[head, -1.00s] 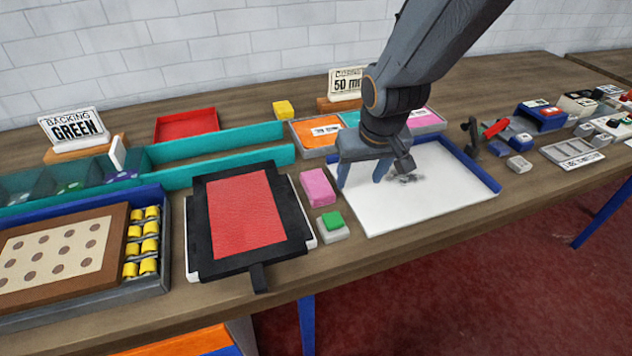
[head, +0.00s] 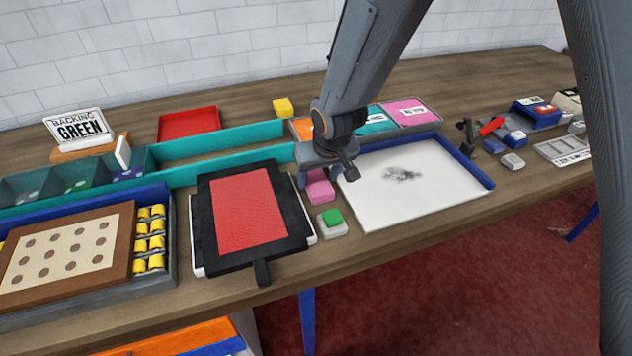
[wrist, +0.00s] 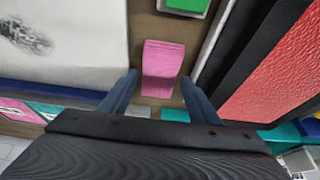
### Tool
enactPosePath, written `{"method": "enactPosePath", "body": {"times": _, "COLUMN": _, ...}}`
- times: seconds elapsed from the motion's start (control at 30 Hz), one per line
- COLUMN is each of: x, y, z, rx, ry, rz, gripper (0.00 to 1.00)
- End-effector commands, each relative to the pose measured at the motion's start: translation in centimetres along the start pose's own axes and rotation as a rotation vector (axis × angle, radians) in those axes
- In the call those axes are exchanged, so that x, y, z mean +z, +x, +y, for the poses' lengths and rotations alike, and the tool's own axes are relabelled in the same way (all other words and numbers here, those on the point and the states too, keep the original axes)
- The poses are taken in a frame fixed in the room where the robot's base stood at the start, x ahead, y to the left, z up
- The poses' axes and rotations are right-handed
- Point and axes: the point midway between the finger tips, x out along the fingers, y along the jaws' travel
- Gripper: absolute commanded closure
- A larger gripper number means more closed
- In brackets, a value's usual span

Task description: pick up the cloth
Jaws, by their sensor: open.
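The cloth appears to be the folded pink piece (head: 319,190) on the table, between the black-framed red panel and the white board. In the head view my gripper (head: 318,178) is over its back part and hides some of it. In the wrist view the pink cloth (wrist: 161,66) lies between the two fingers (wrist: 160,85), with a gap on each side. My gripper is open and holds nothing. The height of the fingertips over the table is hard to tell.
A black frame with a red panel (head: 248,213) stands close on the left. A white board with a dark smudge (head: 420,195) and blue edging lies on the right. A grey block with a green top (head: 332,220) sits just in front. Teal rails (head: 225,165) run behind.

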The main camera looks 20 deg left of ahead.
Motion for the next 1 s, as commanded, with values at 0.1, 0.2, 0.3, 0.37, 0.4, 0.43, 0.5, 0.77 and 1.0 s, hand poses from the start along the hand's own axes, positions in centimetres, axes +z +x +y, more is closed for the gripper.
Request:
{"method": "enactPosePath", "body": {"times": 0.1, "x": 0.0, "y": 1.4, "z": 0.0, "rx": 0.0, "ry": -0.001, "rz": -0.001, "gripper": 0.44}}
{"method": "enactPosePath", "body": {"times": 0.2, "x": 0.0, "y": 1.9, "z": 0.0, "rx": 0.0, "ry": 0.0, "rz": -0.001, "gripper": 0.44}}
{"method": "enactPosePath", "body": {"times": 0.3, "x": 0.0, "y": 2.0, "z": 0.0, "rx": 0.0, "ry": 0.0, "rz": 0.0, "gripper": 0.44}}
{"method": "enactPosePath", "body": {"times": 0.37, "x": 0.0, "y": 2.0, "z": 0.0, "rx": 0.0, "ry": 0.0, "rz": 0.0, "gripper": 0.44}}
{"method": "enactPosePath", "body": {"times": 0.4, "x": 0.0, "y": 2.0, "z": 0.0, "rx": 0.0, "ry": 0.0, "rz": 0.0, "gripper": 0.44}}
{"method": "enactPosePath", "body": {"times": 0.43, "x": 0.0, "y": 2.0, "z": 0.0, "rx": 0.0, "ry": 0.0, "rz": 0.0, "gripper": 0.44}}
{"method": "enactPosePath", "body": {"times": 0.5, "x": 0.0, "y": 2.0, "z": 0.0, "rx": 0.0, "ry": 0.0, "rz": 0.0, "gripper": 0.52}}
{"method": "enactPosePath", "body": {"times": 0.77, "x": 0.0, "y": 2.0, "z": 0.0, "rx": 0.0, "ry": 0.0, "rz": 0.0, "gripper": 0.76}}
{"method": "enactPosePath", "body": {"times": 1.0, "x": -0.4, "y": 1.0, "z": 0.0, "rx": 0.001, "ry": 0.001, "rz": 0.002, "gripper": 0.76}}
